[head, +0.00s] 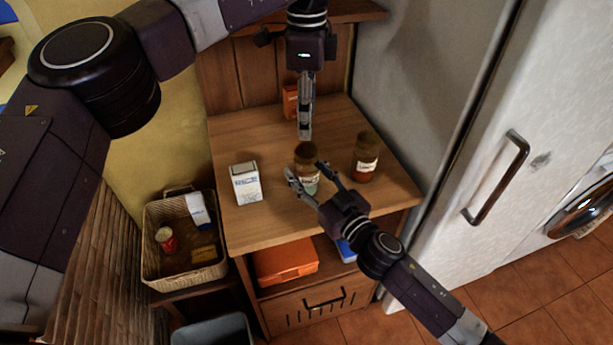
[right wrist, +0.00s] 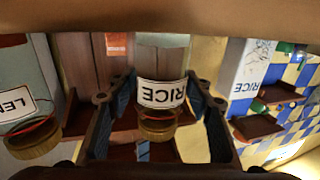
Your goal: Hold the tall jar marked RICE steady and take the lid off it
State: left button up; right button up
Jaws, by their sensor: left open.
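The tall RICE jar (head: 311,187) stands upright near the middle of the wooden counter, its brown lid (head: 306,152) on top. In the right wrist view, which is upside down, its RICE label (right wrist: 161,93) and lid (right wrist: 157,127) show between my fingers. My right gripper (head: 306,171) reaches in from the lower right, a finger on each side of the jar's body below the lid; the fingertips meet its sides and look shut on it. My left gripper (head: 305,132) points down, open and empty, above and slightly behind the lid. It is seen edge-on.
A lentil jar (head: 366,160) stands right of the RICE jar. A white RICE carton (head: 246,184) stands to the left, and an orange-red pack (head: 290,101) at the back. A wicker basket (head: 152,255) is lower left.

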aim_at(306, 150)
grip_shut()
pick_arm(q)
jog(key=m, duration=0.9)
jog(key=shift+m, duration=0.4)
jog(key=m, duration=1)
jog(key=shift+m, duration=0.4)
jog(key=m, duration=0.3)
jog(key=shift+m, duration=0.3)
jog(key=m, duration=1.9)
jog(key=shift+m, duration=0.3)
jog(key=m, duration=0.5)
jog(key=shift+f+m, duration=0.15)
jog(key=shift+m, duration=0.25)
notch_tip(306, 150, down, 8)
jog(key=shift+r, duration=0.15)
